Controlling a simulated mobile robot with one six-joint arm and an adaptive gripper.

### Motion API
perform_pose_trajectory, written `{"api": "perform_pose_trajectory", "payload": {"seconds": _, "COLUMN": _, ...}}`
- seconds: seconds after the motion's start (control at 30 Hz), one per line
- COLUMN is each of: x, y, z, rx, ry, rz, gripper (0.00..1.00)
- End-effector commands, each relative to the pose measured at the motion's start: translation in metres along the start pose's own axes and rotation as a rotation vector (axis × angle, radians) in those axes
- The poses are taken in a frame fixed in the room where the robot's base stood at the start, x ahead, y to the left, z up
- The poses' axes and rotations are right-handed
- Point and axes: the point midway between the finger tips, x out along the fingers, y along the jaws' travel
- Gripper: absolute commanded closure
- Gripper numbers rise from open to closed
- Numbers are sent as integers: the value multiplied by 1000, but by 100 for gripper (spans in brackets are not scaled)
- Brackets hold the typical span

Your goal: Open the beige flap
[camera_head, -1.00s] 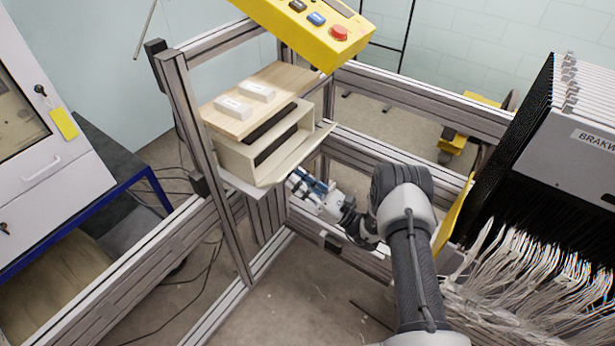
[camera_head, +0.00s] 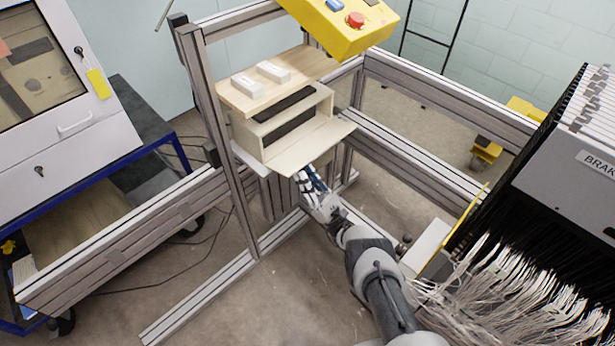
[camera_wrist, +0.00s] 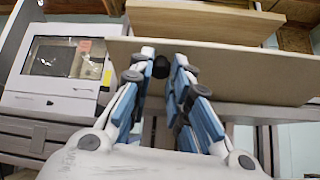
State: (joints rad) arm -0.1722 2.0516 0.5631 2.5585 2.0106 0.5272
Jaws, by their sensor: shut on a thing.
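The beige flap (camera_head: 312,147) is hinged along the lower front of a beige box (camera_head: 244,132) under a wooden shelf. It is swung down and out, lying nearly flat, and the box's dark interior shows behind it. My gripper (camera_head: 304,176) is at the flap's outer edge, reaching up from below. In the wrist view the flap (camera_wrist: 235,72) spans above my gripper (camera_wrist: 162,66). The blue-padded fingers are shut around a small dark round part (camera_wrist: 161,67) at the flap. The exact contact is partly hidden by the fingers.
The wooden shelf (camera_head: 292,82) bears two small white blocks. A yellow control box (camera_head: 345,28) hangs above. Aluminium frame posts (camera_head: 215,110) stand around the box. A machine with many white threads (camera_head: 480,275) is at the right. The floor below is open.

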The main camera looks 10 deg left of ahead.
Motion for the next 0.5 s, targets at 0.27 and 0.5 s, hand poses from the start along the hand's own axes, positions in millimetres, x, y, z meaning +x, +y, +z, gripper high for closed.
{"api": "perform_pose_trajectory", "payload": {"seconds": 0.27, "x": -1, "y": -2, "z": -1, "rx": -1, "ry": -7, "rz": -3, "gripper": 100}}
{"api": "perform_pose_trajectory", "payload": {"seconds": 0.5, "x": 0, "y": -1, "z": 0, "rx": -1, "ry": -7, "rz": -2, "gripper": 81}}
